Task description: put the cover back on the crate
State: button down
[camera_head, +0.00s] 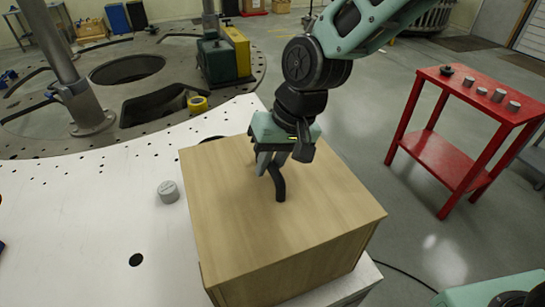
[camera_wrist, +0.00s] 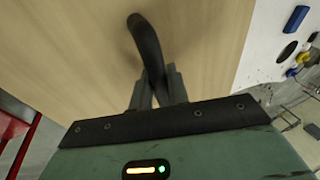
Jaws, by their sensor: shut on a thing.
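The cover (camera_head: 325,195) is a pale wooden panel with a dark curved handle (camera_head: 280,188) on top. My gripper (camera_head: 268,162) is above it, its fingers closed on the handle. In the wrist view, the handle (camera_wrist: 147,42) runs down between the two fingers of my gripper (camera_wrist: 159,88), over the cover's wood surface (camera_wrist: 80,50). Below the cover's front edge, the wooden side of the crate (camera_head: 300,275) shows. The crate's inside and far sides are hidden. I cannot tell whether a gap lies between cover and crate.
A grey cylinder (camera_head: 168,191) stands on the white plate (camera_head: 90,220) left of the crate. A red table (camera_head: 450,150) with several small cylinders stands at the right. Grey floor (camera_head: 365,130) is open between. A yellow-and-green block (camera_head: 225,60) stands behind.

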jog(key=shift+w, duration=0.1)
jog(key=c, duration=1.3)
grip_release()
jog(key=shift+a, duration=0.1)
jog(key=shift+c, duration=0.2)
jog(key=w+b+v, duration=0.1)
jog(key=b+v, duration=0.2)
jog(key=v, duration=0.9)
jog(key=s+f+n, duration=0.1)
jog(key=s+f, duration=0.1)
jog(key=s, duration=0.1)
jog(key=s+d+f+h, duration=0.1)
jog(key=s+f, duration=0.1)
jog(key=s, duration=0.2)
jog(key=s+d+f+n+h, duration=0.1)
jog(key=s+f, duration=0.1)
jog(key=s, duration=0.2)
jog(key=shift+s+n, duration=0.2)
jog(key=shift+n, duration=0.1)
jog(key=s+d+f+n+h, duration=0.1)
jog(key=s+d+f+n, duration=0.1)
jog(key=s+d+f, duration=0.2)
jog(key=s, duration=0.2)
jog(key=shift+s+g, duration=0.3)
jog(key=shift+s, duration=0.1)
